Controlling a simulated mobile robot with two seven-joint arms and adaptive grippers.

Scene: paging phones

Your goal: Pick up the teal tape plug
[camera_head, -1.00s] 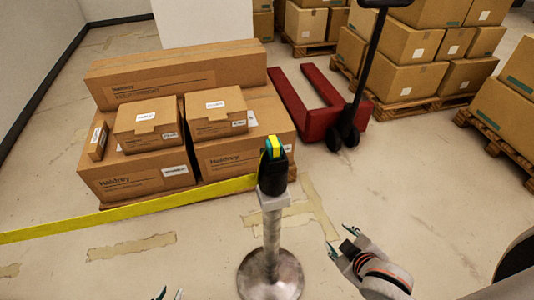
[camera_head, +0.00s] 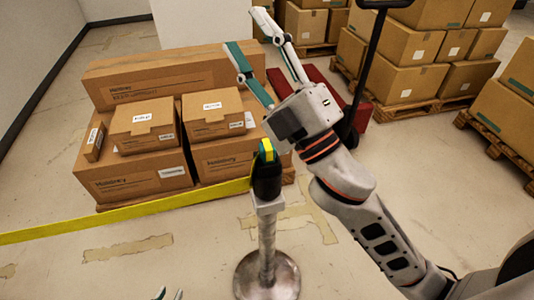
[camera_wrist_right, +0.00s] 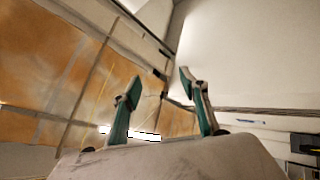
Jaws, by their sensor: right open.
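The teal and yellow tape plug (camera_head: 267,151) sits in the black head of a belt post (camera_head: 268,240), upright on a round metal base. Yellow tape (camera_head: 130,213) runs left from the head. My right gripper (camera_head: 244,29) is raised above and beyond the plug, with its teal-padded fingers spread and pointing up and away over the boxes. The right wrist view shows the same open gripper (camera_wrist_right: 160,82) with nothing between its fingers. Only the fingertips of my left gripper (camera_head: 169,294) show at the bottom edge, apart from each other.
Stacked cardboard boxes (camera_head: 130,180) stand behind the tape. A red pallet jack (camera_head: 366,112) is partly hidden behind my right arm. Loaded pallets (camera_head: 420,75) stand at the back right. The floor in front of the tape is clear.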

